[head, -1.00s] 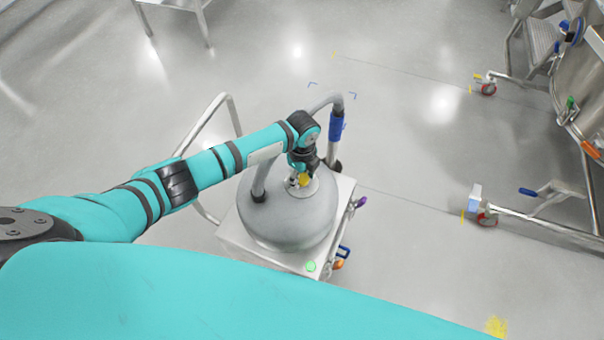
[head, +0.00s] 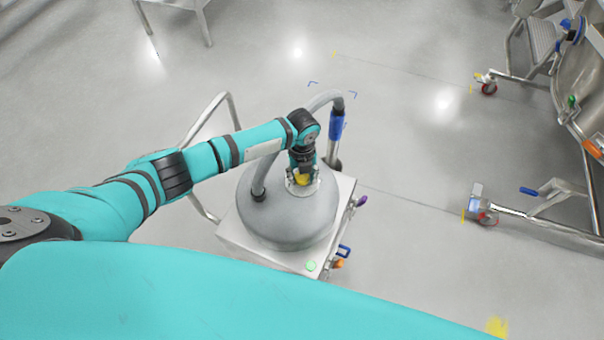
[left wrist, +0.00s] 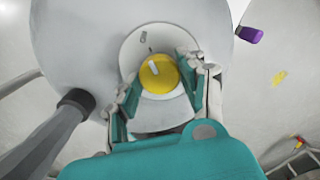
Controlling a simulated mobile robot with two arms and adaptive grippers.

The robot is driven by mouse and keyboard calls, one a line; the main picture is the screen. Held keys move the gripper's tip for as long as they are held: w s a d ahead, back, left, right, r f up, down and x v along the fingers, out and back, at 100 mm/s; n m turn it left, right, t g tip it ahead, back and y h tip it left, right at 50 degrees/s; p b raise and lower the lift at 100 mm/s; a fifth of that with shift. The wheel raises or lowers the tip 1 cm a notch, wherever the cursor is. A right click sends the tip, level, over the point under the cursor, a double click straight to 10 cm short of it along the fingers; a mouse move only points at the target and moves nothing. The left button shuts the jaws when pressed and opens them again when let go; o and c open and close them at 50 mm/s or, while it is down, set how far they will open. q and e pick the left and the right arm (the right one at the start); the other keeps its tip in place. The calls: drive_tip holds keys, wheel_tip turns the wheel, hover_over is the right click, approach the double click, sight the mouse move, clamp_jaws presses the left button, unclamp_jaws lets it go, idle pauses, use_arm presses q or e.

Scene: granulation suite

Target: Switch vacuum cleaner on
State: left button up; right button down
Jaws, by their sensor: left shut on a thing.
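The vacuum cleaner (head: 285,222) is a rounded grey drum on a square steel cart. A yellow round knob (left wrist: 158,73) with a white pointer mark sits on a pale round plate (left wrist: 150,114) on top of the drum. The pointer tilts slightly up-left in the left wrist view. My left gripper (head: 303,180) reaches down onto the drum top and is shut on the knob, one finger at each side. In the head view the gripper hides most of the knob. My right gripper is not in view.
A grey hose (head: 264,172) arches from the drum to a blue-gripped wand (head: 336,125) behind my wrist. The cart has a green round spot (head: 311,266) at its front corner. Steel wheeled equipment (head: 585,85) stands at the right. The floor between is clear.

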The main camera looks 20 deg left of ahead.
sight(303, 177)
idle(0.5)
use_arm(q)
drive_tip(key=o, duration=1.2)
wheel_tip(303, 177, up, 12)
drive_tip(key=shift+r, duration=0.1)
drive_tip(key=shift+d, duration=0.1)
